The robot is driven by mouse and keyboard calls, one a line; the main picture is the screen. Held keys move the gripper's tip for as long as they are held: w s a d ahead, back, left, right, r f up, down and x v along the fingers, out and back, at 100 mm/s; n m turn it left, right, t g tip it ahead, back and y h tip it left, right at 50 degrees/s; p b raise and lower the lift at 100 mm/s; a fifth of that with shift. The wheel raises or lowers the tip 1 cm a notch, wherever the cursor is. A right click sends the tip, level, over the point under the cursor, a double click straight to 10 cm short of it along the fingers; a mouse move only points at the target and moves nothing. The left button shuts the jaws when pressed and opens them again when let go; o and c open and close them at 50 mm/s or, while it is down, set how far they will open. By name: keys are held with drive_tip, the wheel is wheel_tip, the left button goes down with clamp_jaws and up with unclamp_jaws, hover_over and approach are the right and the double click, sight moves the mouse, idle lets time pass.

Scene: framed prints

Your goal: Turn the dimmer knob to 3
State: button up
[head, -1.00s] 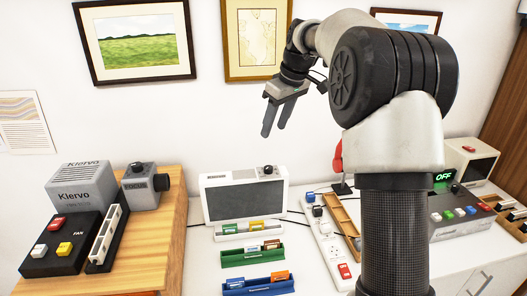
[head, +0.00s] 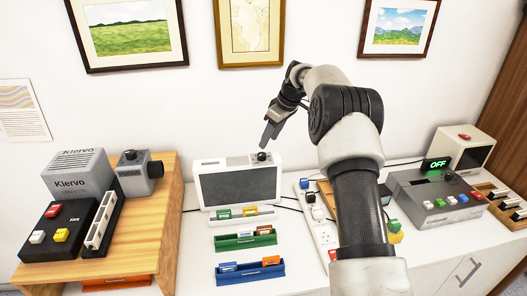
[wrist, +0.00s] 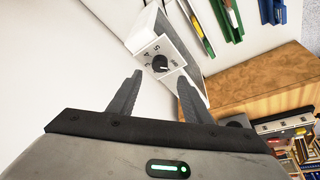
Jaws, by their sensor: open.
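A black knob (head: 262,156) sits on the top right of a white device with a dark grey front panel (head: 240,185). The wrist view shows the knob (wrist: 160,63) on a white face with small dark marks around it. No dimmer label is legible. My gripper (head: 269,138) is open and empty, pointing down just above the knob. In the wrist view its fingers (wrist: 159,82) stand to either side of the knob in the picture, apart from it.
Below the device lie a green tray (head: 232,245) and a blue tray (head: 240,277) with small blocks. A power strip (head: 322,232) and a grey console showing OFF (head: 412,200) are right. A wooden stand (head: 168,215) with grey boxes is left. Framed prints hang behind.

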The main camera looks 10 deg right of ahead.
sight(262, 154)
drive_tip(key=x, duration=0.7)
drive_tip(key=shift+w+f, duration=0.1)
drive_tip(key=shift+f, duration=0.2)
drive_tip(key=c, duration=1.1)
drive_tip(key=shift+o, duration=0.2)
